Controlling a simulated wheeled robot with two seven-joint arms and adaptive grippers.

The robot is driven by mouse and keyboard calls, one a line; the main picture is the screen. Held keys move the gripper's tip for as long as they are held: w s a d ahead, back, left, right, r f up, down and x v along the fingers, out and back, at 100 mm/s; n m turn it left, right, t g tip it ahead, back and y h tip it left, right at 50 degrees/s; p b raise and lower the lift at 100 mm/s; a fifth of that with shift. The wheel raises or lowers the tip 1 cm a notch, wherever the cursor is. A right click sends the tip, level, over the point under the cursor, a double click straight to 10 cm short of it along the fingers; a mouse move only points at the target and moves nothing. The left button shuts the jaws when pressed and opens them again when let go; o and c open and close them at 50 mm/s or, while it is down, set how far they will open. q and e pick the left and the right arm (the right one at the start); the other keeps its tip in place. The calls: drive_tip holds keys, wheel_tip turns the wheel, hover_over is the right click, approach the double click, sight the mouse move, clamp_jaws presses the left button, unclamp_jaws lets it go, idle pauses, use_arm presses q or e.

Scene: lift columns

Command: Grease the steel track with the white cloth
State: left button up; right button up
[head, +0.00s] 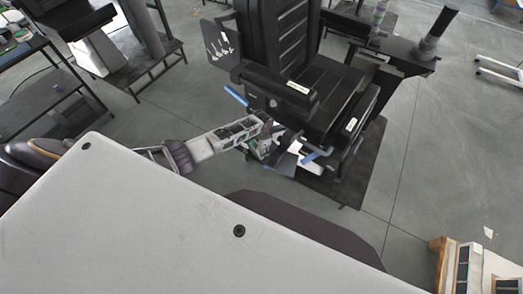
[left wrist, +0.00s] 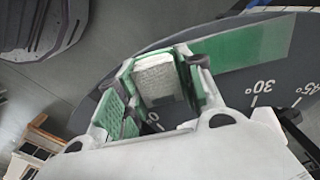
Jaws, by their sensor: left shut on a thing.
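My left gripper (head: 265,148) reaches in from the left in the head view, at the front left corner of a black machine (head: 325,90). In the left wrist view the green-padded fingers of my left gripper (left wrist: 157,88) are shut on a folded white cloth (left wrist: 155,72). The cloth is held over or close to a dark angle scale (left wrist: 225,95) with degree marks; I cannot tell whether it touches. I cannot make out the steel track for certain. My right gripper is not in view.
Blue handles (head: 236,95) stick out from the machine near my left arm. A black post (head: 437,35) stands at its right. Shelving (head: 50,95) is at the left, and a wooden crate (head: 447,262) is at the lower right.

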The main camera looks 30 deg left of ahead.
sight(265, 159)
use_arm(q)
drive_tip(key=shift+s+d, duration=0.1)
drive_tip(key=shift+d, duration=0.05)
drive_tip(key=shift+s+d+p, duration=0.45)
drive_tip(key=shift+d+p, duration=0.2)
drive_tip(key=shift+d, duration=0.1)
drive_tip(key=shift+s+d+f, duration=0.2)
drive_tip(key=shift+s+d, duration=0.15)
drive_tip(key=shift+d, duration=0.05)
drive_tip(key=shift+s+d+f, duration=0.15)
drive_tip(key=shift+d, duration=0.05)
drive_tip(key=shift+a, duration=0.15)
drive_tip(key=shift+w+a+r, duration=0.25)
drive_tip(key=shift+w+a, duration=0.4)
drive_tip(key=shift+a, duration=0.2)
drive_tip(key=shift+w+a, duration=0.35)
drive_tip(key=shift+a, duration=0.15)
drive_tip(key=shift+a, duration=0.1)
